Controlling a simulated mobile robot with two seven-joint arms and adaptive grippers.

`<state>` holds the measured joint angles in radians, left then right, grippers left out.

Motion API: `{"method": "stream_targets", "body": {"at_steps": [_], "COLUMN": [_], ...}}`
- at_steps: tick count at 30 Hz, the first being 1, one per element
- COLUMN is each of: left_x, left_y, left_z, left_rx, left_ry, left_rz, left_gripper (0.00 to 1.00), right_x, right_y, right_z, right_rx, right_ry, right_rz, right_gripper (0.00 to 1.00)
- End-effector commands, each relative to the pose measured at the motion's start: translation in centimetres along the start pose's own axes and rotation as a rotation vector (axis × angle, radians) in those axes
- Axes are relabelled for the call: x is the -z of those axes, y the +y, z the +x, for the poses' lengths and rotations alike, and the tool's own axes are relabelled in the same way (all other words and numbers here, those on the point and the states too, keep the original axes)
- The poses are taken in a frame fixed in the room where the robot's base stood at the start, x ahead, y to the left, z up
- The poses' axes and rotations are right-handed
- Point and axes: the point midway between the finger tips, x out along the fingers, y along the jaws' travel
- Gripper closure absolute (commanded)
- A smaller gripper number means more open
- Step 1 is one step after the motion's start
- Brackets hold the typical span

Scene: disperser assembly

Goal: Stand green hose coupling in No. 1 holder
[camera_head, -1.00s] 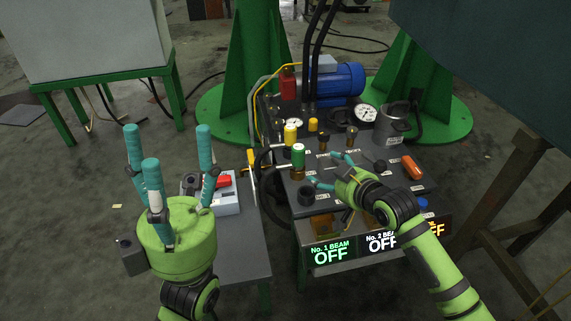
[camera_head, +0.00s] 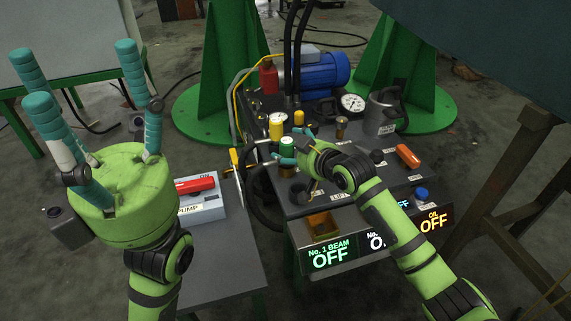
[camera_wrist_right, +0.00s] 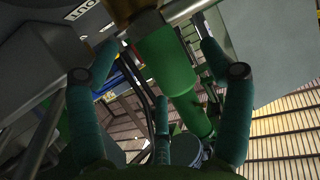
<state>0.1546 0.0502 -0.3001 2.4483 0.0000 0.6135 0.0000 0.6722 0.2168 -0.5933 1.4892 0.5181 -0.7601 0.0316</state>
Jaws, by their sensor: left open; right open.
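The green hose coupling (camera_head: 287,147) stands upright on the panel in the head view, with a brass-coloured part below it. It also fills the middle of the right wrist view (camera_wrist_right: 168,62), between the fingers. My right gripper (camera_head: 290,147) is open, with its teal fingers at either side of the coupling; contact cannot be told. My left gripper (camera_head: 92,118) is open and empty, fingers up, at the far left. A dark round cup (camera_head: 299,192) sits on the panel in front of the coupling. I cannot read which holder is No. 1.
A yellow-topped coupling (camera_head: 276,124) stands just behind the green one. A gauge (camera_head: 352,103), a metal jug (camera_head: 386,112) and an orange handle (camera_head: 408,156) are further right. A pump switch box (camera_head: 201,205) with a red lever stands on the left table.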

Motion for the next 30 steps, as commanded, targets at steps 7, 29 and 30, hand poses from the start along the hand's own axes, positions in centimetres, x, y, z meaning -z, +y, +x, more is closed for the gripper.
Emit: {"method": "stream_targets", "body": {"at_steps": [7,29,30], "left_x": [0.2,0.2,0.3], "left_y": [0.1,0.1,0.0], "left_z": [0.4,0.8,0.9], "left_rx": [-0.006,-0.006,-0.005], "left_ry": [0.017,0.020,0.021], "left_rz": [0.002,0.001,0.001], "left_gripper": [0.38,0.38,0.38], "right_x": [0.1,0.9,1.2], "right_y": [0.0,0.0,0.0], "right_z": [0.8,0.5,0.3], "right_rx": [0.000,0.001,0.001], "right_ry": [0.001,0.006,0.006], "right_rz": [-0.001,0.000,-0.001], "right_gripper": [0.20,1.00,1.00]}}
